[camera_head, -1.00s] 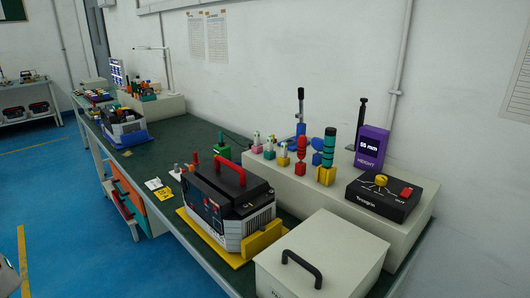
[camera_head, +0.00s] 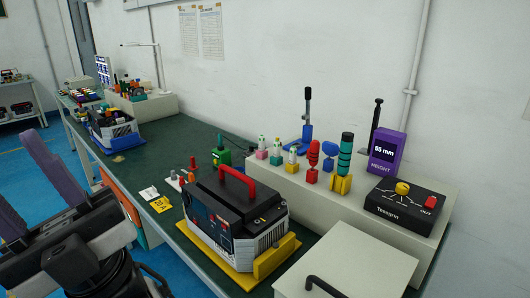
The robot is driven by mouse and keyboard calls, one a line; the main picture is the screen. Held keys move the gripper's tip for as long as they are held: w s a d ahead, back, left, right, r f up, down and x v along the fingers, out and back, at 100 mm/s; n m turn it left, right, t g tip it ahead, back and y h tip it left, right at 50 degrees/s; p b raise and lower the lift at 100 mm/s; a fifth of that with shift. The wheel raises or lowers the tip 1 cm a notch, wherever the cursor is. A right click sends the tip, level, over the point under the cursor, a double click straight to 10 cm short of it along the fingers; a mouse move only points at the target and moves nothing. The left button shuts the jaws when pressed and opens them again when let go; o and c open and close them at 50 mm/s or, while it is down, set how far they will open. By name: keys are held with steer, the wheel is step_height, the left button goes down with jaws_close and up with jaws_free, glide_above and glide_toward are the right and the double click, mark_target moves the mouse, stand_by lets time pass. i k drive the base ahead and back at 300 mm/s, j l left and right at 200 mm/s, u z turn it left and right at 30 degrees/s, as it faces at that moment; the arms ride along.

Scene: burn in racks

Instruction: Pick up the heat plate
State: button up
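I cannot tell for sure which thing is the heat plate, as no readable label names it. A boxy black and white unit (camera_head: 243,222) with a red handle sits on a yellow base plate (camera_head: 205,247) on the green bench. A yellow block (camera_head: 272,257) stands at its front right. My gripper (camera_head: 18,172) is at the left edge with two purple fingers spread apart and nothing between them. It hangs over the blue floor, left of the bench and apart from everything on it.
A pale box with a black handle (camera_head: 345,272) stands at the front right. A raised shelf (camera_head: 385,232) holds several coloured tools, a purple height display (camera_head: 386,150) and a black Tensgrm box (camera_head: 405,204). Small cards (camera_head: 160,204) lie on the green bench (camera_head: 185,140). Another unit (camera_head: 113,128) stands farther back.

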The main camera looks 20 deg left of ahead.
mark_target(251, 151)
steer(key=i+j+z, duration=0.2)
steer(key=j, duration=0.85)
steer(key=j+z, duration=0.2)
steer(key=j, duration=2.75)
steer(key=i+l, duration=0.15)
steer(key=i, duration=0.4)
steer(key=i+l, duration=0.1)
steer(key=i, duration=0.4)
